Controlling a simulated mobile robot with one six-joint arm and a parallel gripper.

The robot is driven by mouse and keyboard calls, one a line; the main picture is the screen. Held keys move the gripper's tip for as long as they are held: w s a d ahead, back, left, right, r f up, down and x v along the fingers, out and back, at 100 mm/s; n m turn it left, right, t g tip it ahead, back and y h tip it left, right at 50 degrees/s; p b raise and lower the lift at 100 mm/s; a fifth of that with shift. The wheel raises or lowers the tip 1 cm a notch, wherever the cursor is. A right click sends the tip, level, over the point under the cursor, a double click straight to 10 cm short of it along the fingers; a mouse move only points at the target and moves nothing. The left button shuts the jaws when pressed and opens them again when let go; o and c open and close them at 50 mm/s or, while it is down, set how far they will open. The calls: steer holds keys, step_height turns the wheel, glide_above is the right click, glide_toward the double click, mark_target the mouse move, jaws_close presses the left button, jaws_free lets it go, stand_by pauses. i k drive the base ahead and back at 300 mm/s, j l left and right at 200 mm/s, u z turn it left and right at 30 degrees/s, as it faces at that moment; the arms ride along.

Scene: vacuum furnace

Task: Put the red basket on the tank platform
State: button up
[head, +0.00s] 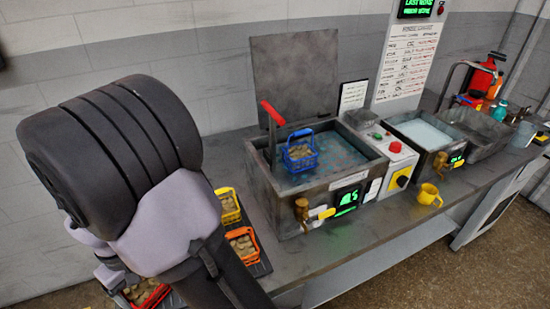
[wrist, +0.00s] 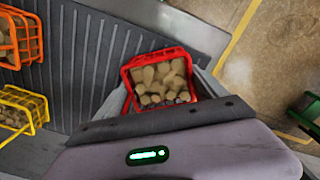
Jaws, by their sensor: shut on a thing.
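The red basket (wrist: 127,84), filled with tan lumps, is between the fingers of my gripper (wrist: 162,88) in the wrist view. The gripper is shut on it. In the head view the red basket (head: 148,296) shows at the bottom left, partly hidden by my arm. I cannot tell whether it is lifted or still touches the surface below. The tank (head: 318,202) stands open on the bench, with a blue-green platform (head: 345,150) inside it. A blue basket (head: 301,153) of lumps sits on that platform, toward its left side.
A yellow basket (head: 228,205) and an orange basket (head: 241,243) stand on a dark ribbed tray (wrist: 95,55) left of the tank. A red-ended lever (head: 272,113) rises at the tank's left. A green basket (wrist: 306,113) shows at right in the wrist view.

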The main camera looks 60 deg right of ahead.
mark_target(336, 151)
steer(key=k+l+z, duration=0.15)
steer(key=k, duration=0.3)
steer(key=k+l+z, duration=0.2)
steer(key=k+l, duration=0.15)
steer(key=k, duration=0.1)
